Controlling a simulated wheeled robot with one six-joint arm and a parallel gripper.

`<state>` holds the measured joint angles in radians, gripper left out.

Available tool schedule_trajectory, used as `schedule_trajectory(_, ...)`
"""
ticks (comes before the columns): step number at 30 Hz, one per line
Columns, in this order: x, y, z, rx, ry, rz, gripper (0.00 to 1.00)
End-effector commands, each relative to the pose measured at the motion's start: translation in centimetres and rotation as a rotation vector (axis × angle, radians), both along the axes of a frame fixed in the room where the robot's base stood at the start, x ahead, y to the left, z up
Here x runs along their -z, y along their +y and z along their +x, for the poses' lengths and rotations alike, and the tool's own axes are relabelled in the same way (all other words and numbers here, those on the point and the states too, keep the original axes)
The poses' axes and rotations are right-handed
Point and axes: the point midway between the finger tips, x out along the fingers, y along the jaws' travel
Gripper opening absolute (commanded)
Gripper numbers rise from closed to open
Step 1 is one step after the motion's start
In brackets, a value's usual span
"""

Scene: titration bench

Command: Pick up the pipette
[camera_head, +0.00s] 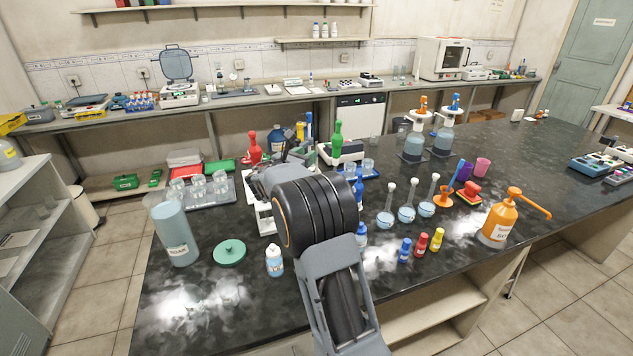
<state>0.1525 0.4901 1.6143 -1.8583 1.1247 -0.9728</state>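My arm reaches from the bottom centre over the black bench. My gripper (297,150) is at its far end, largely hidden behind my own arm links, and I cannot tell whether its fingers are open or shut. Upright pipette-like tools with bulbous tops stand near it: a red one (254,150) to its left and a green one (337,140) to its right. A blue one (359,190) stands nearer, right of my arm. Their lower parts are partly hidden. I cannot tell which is the task's pipette, or whether the gripper touches anything.
A tray of glass beakers (208,191) is at left, near a tall grey-blue cylinder (176,235), a green lid (229,252) and a small white bottle (274,261). Bare bench lies front left.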

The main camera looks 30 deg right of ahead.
Motion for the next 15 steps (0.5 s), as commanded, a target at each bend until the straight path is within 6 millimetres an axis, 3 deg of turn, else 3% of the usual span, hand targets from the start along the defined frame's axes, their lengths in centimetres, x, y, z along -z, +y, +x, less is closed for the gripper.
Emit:
schedule_trajectory(7, -0.1, -1.4, 0.4, 0.002, 0.000, 0.001, 0.37)
schedule_trajectory(15, -0.2, -4.7, 1.6, 0.003, 0.000, 0.001, 0.37)
